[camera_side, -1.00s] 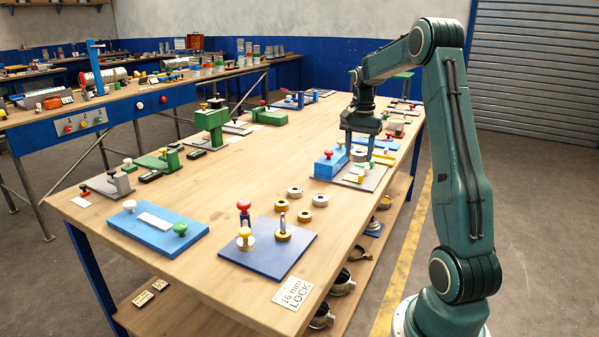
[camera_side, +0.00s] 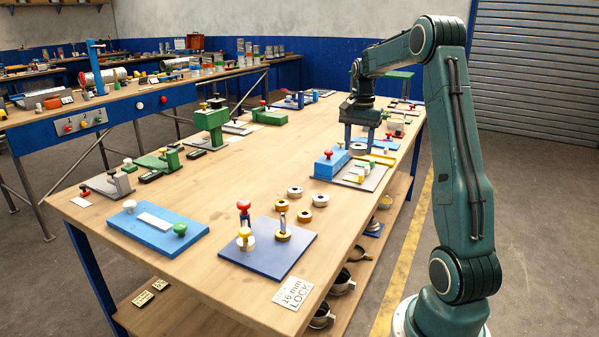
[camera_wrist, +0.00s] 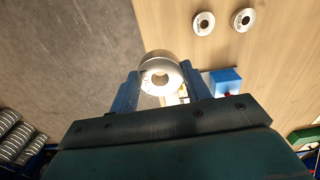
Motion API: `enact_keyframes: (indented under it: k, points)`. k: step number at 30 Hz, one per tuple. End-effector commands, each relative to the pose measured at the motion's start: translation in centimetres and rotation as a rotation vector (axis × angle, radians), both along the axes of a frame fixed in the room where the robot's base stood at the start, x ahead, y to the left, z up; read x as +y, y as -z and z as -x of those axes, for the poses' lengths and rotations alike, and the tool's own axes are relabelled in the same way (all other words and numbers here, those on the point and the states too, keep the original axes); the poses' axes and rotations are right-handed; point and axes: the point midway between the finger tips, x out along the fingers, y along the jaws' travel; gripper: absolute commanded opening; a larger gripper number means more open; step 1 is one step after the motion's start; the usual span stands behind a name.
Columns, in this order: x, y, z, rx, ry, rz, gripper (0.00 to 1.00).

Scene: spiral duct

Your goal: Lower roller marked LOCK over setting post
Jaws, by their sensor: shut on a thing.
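My gripper (camera_side: 359,146) is at the far right of the bench, above the grey plate by the blue block. It is shut on a pale metal roller (camera_wrist: 160,74), which sits between the blue fingers in the wrist view with its bore facing the camera. Lettering on the roller's face is too small to read. The likely setting post (camera_side: 282,221) stands upright on a dark blue plate (camera_side: 262,262) near the bench's front, with a yellow collar around its foot. It is well apart from my gripper. A card (camera_side: 294,292) reading "16 mm LOCK" lies beside the plate.
Loose rollers (camera_side: 320,200) lie between the post and my gripper; two rollers (camera_wrist: 204,23) show in the wrist view. A blue block (camera_side: 329,164) stands close to my gripper.

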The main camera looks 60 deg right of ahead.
Motion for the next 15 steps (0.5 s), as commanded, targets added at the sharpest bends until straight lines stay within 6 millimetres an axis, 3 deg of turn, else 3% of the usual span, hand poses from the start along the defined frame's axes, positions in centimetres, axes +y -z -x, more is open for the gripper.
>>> enact_keyframes:
  k: [8,15]
  points:
    - [2.9,0.8,-2.7,0.0,-0.006,0.0,0.18]
    - [8.3,2.3,-6.5,0.0,-0.009,0.0,0.18]
